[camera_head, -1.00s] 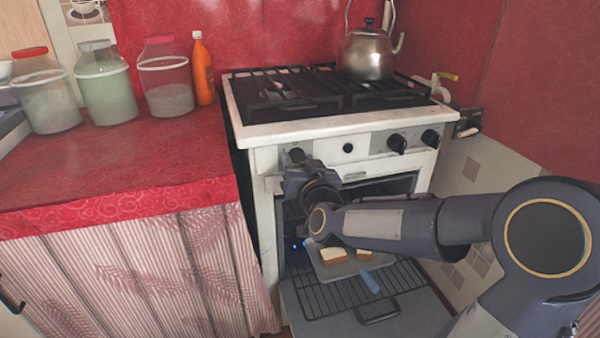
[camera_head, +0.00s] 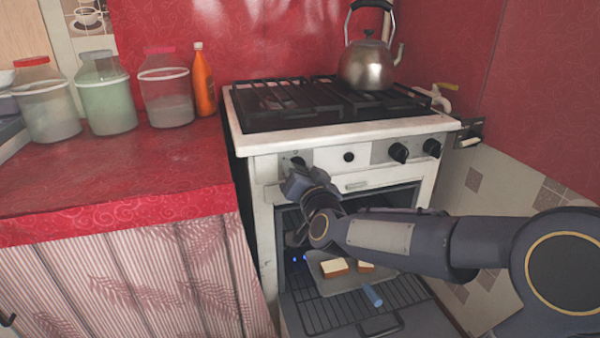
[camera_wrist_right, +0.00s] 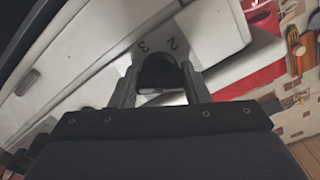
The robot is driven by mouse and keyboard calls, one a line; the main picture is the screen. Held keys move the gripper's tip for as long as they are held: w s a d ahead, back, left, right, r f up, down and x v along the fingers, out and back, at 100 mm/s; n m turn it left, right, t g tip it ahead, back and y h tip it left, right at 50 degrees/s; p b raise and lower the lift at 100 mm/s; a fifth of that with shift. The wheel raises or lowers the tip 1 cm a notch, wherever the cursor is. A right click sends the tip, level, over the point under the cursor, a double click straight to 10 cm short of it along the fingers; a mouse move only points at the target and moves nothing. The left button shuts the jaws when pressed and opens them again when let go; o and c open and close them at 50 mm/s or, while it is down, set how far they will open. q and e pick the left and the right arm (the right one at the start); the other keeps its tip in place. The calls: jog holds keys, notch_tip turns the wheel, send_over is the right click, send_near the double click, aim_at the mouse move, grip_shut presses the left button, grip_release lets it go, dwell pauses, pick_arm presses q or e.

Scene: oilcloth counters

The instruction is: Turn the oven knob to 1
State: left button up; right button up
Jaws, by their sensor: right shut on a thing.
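The white oven (camera_head: 330,161) stands in the middle of the head view with its knobs along the front panel. My right gripper (camera_head: 297,176) is at the leftmost knob (camera_head: 298,161), which is mostly hidden behind it. In the right wrist view the dark knob (camera_wrist_right: 159,74) sits between the two fingers of the right gripper (camera_wrist_right: 158,84), which is shut on it. The marks 2 and 3 show on the panel beside the knob there. I cannot read which mark the knob points at. My left gripper is not in view.
The oven door (camera_head: 345,315) is open below my right arm. A tray (camera_head: 350,284) with bread slices (camera_head: 334,267) lies on the rack. A kettle (camera_head: 367,66) stands on the hob. Jars (camera_head: 104,98) and an orange bottle (camera_head: 203,84) stand on the red counter (camera_head: 120,165).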

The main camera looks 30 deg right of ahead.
jog(key=o, duration=1)
jog(key=p+v, duration=0.2)
jog(key=v, duration=0.5)
jog(key=shift+s, duration=0.4)
jog(key=s+a+f+n+g+y, duration=0.2)
jog(key=s+a+f+g+y, duration=0.15)
jog(key=s, duration=0.35)
jog(key=s+a+f+n+g+y, duration=0.25)
jog(key=s+f+g, duration=0.2)
jog(key=s, duration=0.35)
jog(key=s+a+f+n+g+y, duration=0.25)
jog(key=s+a+f+g, duration=0.2)
jog(key=s, duration=0.25)
jog(key=shift+t, duration=0.35)
jog(key=r+p, duration=1.6)
jog(key=p, duration=0.1)
jog(key=r+p, duration=1.7)
jog(key=shift+d, duration=0.2)
